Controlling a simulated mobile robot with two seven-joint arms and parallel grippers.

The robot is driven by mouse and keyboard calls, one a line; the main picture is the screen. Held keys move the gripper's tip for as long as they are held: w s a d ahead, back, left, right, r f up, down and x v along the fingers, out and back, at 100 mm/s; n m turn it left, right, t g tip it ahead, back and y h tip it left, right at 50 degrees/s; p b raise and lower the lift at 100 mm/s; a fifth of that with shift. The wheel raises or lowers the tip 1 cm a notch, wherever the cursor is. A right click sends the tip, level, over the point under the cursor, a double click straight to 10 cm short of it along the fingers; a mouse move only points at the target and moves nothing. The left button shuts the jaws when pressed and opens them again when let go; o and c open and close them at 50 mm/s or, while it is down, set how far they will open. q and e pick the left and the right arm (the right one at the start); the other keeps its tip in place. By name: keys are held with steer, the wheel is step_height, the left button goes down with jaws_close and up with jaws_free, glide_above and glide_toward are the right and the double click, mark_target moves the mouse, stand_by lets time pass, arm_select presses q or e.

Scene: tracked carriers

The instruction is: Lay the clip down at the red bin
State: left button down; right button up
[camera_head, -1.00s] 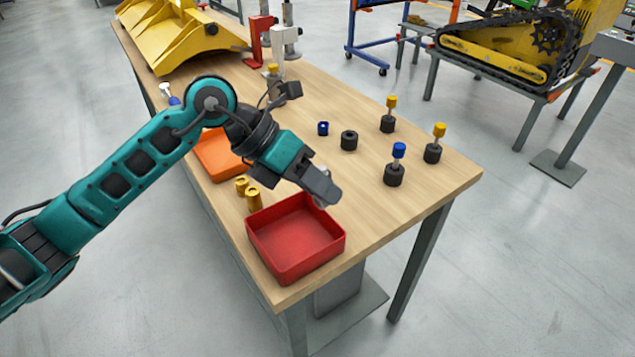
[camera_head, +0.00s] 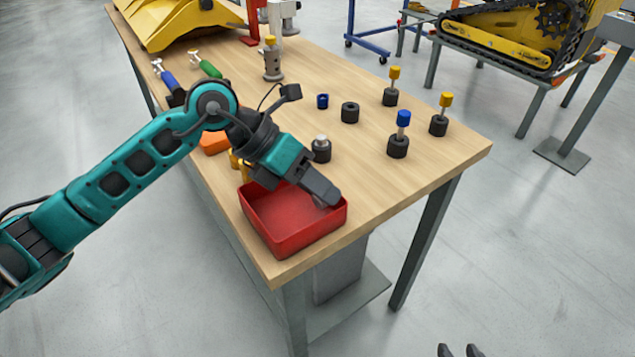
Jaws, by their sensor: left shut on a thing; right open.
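The red bin (camera_head: 290,243) is an open, shallow tray at the near end of the wooden bench. My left gripper (camera_head: 327,198) reaches in from the left and hangs over the bin's right part. It is shut on a small greyish thing at its fingertips, probably the clip, mostly hidden by the fingers. I cannot tell whether it touches the bin. My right gripper (camera_head: 458,351) shows only as dark fingertips at the bottom edge, apart and empty, away from the bench.
An orange bin (camera_head: 213,141) and yellow pieces (camera_head: 237,166) are partly behind my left arm. Black holders, one with a blue-topped peg (camera_head: 402,120), stand on the right of the bench (camera_head: 430,165). Bare wood lies right of the red bin. Screwdriver-like tools (camera_head: 168,79) lie farther back.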

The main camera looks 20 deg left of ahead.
arm_select(q)
steer(key=c, duration=0.8)
jaws_free()
steer(key=v, duration=1.3)
